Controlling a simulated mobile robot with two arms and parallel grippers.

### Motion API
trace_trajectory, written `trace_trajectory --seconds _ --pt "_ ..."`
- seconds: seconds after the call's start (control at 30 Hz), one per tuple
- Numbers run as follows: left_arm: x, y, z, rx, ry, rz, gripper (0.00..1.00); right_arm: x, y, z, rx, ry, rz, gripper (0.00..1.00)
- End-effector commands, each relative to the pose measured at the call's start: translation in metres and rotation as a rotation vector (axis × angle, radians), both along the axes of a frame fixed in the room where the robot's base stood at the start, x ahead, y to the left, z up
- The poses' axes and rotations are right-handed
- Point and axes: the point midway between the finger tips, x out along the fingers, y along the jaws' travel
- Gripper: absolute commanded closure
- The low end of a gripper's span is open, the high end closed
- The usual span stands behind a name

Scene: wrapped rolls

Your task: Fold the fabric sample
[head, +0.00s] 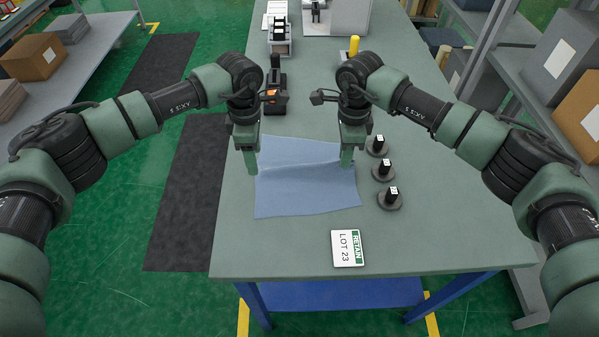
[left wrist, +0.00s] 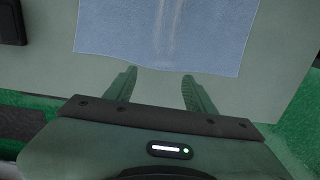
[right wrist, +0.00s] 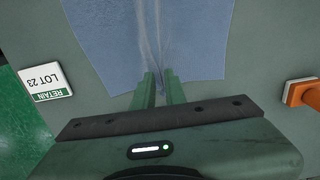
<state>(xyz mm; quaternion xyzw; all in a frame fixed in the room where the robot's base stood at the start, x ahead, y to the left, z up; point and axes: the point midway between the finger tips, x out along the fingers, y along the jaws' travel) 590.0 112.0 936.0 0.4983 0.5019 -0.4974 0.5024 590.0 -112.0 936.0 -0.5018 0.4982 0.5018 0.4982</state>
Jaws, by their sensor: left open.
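The light-blue fabric sample (head: 300,195) lies on the grey-green table, with a crease running across it between my grippers. My left gripper (head: 252,165) is open and empty at the fabric's left edge. In the left wrist view its fingers (left wrist: 158,82) stand wide apart, just short of the fabric (left wrist: 165,35). My right gripper (head: 347,158) is at the right edge. In the right wrist view its fingers (right wrist: 160,80) are close together on the fabric's gathered edge (right wrist: 150,40). The exact pinch is partly hidden by the fingers.
Three dark round weights with upright handles (head: 383,171) stand right of the fabric. A white card marked RETAIN LOT 23 (head: 347,249) lies in front. A black and orange device (head: 274,96) stands behind. Bare table lies at the front right.

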Motion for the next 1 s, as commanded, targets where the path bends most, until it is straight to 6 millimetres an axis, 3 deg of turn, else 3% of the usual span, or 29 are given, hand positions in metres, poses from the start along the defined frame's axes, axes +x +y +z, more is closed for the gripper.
trace_trajectory --seconds 0.27,0.37,0.6,0.73,1.0 --pt "0.0 0.0 0.0 0.0 0.0 0.0 0.45 0.0 0.0001 0.0 0.0 0.0 0.0 0.73" --pt "0.0 0.0 0.0 0.0 0.0 0.0 0.45 0.0 0.0001 0.0 0.0 0.0 0.0 0.48" --pt "0.0 0.0 0.0 0.0 0.0 0.0 0.45 0.0 0.0001 0.0 0.0 0.0 0.0 0.45" --pt "0.0 0.0 0.0 0.0 0.0 0.0 0.45 0.0 0.0 0.0 0.0 0.0 0.0 0.13" --pt "0.0 0.0 0.0 0.0 0.0 0.0 0.45 0.0 0.0 0.0 0.0 0.0 0.0 0.13"
